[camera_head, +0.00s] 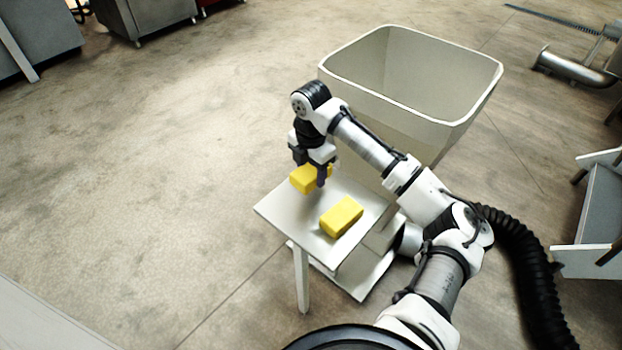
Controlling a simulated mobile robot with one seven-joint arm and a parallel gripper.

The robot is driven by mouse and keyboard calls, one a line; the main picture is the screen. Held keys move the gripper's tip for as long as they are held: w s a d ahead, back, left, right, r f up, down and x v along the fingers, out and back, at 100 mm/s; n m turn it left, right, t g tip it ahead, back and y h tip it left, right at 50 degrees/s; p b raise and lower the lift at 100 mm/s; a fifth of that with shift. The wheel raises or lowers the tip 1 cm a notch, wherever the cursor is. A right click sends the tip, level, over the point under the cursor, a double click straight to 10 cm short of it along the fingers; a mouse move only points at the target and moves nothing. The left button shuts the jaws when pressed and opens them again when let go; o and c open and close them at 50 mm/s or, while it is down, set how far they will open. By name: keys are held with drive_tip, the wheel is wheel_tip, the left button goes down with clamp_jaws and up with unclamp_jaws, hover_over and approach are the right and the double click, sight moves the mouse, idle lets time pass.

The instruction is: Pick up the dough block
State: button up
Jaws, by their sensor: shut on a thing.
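My gripper (311,172) points down over the left part of a small light-coloured table (287,215). It is shut on a yellow dough block (303,179), with a finger on the block's near side. The held block seems to be a little above the table, though I cannot tell the gap for sure. A second yellow dough block (342,216) lies on the table, to the right and nearer, apart from the held one.
A large open pale hopper (455,100) stands right behind the table, close to my arm. A black ribbed hose (535,275) runs along the floor at the right. Metal equipment (590,215) stands at the right edge. The floor (150,170) to the left is clear.

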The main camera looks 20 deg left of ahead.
wheel_tip(320, 180, up, 16)
drive_tip(key=shift+p, duration=0.3)
idle(0.7)
